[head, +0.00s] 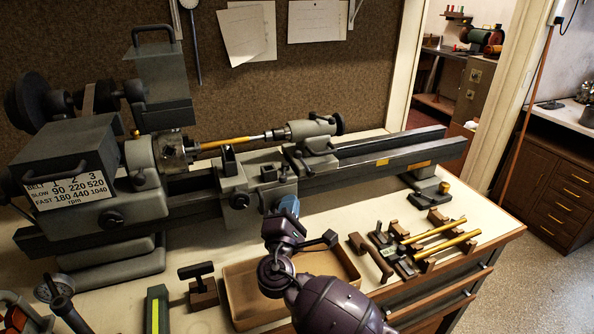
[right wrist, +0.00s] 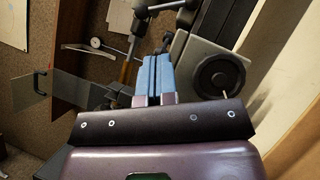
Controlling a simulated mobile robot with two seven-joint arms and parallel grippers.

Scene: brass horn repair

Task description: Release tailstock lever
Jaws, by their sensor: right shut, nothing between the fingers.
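The grey tailstock (head: 310,131) sits on the lathe bed, with a dark handwheel (head: 338,123) at its right end. A small lever (head: 314,116) stands on its top, and a dark lever (head: 300,165) shows low at its base. I cannot tell which one the task means. My right gripper (head: 288,206) is shut and empty, in front of the bed, below and apart from the tailstock. In the right wrist view its blue fingers (right wrist: 153,80) are together; the handwheel (right wrist: 220,78) is to their right, lever arms (right wrist: 142,18) beyond them. My left gripper is not in view.
A brass rod (head: 225,143) runs from the chuck to the tailstock. The carriage (head: 240,185) stands left of my right gripper. A cardboard tray (head: 240,305) lies below my right arm. Wooden racks with brass tubes (head: 440,240) stand at right. The bed (head: 400,150) right of the tailstock is clear.

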